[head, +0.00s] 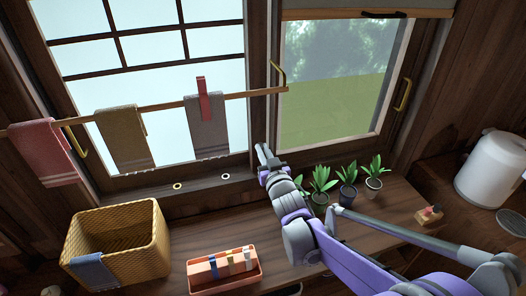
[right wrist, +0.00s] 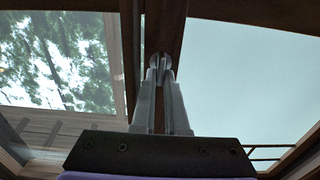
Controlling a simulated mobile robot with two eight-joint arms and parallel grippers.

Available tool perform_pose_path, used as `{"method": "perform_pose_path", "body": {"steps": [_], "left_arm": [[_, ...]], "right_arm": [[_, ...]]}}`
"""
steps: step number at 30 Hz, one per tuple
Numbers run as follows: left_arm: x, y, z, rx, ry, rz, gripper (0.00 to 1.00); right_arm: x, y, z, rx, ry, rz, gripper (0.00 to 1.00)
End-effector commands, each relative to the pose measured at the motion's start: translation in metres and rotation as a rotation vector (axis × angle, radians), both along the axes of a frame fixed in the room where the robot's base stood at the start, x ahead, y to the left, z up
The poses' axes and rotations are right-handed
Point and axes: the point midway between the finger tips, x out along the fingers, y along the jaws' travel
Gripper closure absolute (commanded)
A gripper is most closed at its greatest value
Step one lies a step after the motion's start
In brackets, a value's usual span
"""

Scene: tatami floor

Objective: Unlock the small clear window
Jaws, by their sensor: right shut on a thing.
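The small clear window (head: 335,90) stands at the right, showing trees and a green field. Its frame has brass handles, one at its left edge (head: 278,76) and one at its right edge (head: 404,94). My right gripper (head: 265,150) reaches up to the dark wood post between the two windows. In the right wrist view, its fingers (right wrist: 160,62) are closed together on a small round grey piece, likely the window lock (right wrist: 159,58), mostly hidden between the fingertips. My left gripper is not in view.
A pole (head: 245,94) with hanging towels crosses the larger lattice window (head: 150,60). On the wooden counter stand a wicker basket (head: 85,225), a pink tray (head: 240,282) with clothespins, and several potted plants (head: 347,195) just right of my gripper. A white kettle (head: 495,170) is far right.

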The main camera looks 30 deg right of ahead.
Motion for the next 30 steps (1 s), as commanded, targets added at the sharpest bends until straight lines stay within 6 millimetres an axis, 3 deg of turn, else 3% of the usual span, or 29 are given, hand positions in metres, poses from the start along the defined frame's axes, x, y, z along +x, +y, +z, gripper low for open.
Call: {"method": "perform_pose_path", "body": {"steps": [2, 3, 4, 17, 30], "left_arm": [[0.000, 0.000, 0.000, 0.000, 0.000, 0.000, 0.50], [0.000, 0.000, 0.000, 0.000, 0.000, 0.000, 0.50], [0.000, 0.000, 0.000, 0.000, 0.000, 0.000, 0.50], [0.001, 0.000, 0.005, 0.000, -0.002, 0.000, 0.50], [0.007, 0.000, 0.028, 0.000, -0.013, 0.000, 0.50]], "right_arm": [[0.000, 0.000, -0.001, 0.002, 0.001, -0.001, 1.00], [0.000, 0.000, 0.000, 0.002, 0.001, -0.001, 0.82], [0.000, 0.000, 0.000, 0.002, 0.001, -0.001, 0.76], [0.000, 0.001, 0.001, -0.082, 0.020, 0.000, 0.76], [0.002, 0.007, 0.001, -0.558, 0.133, 0.000, 0.76]]}}
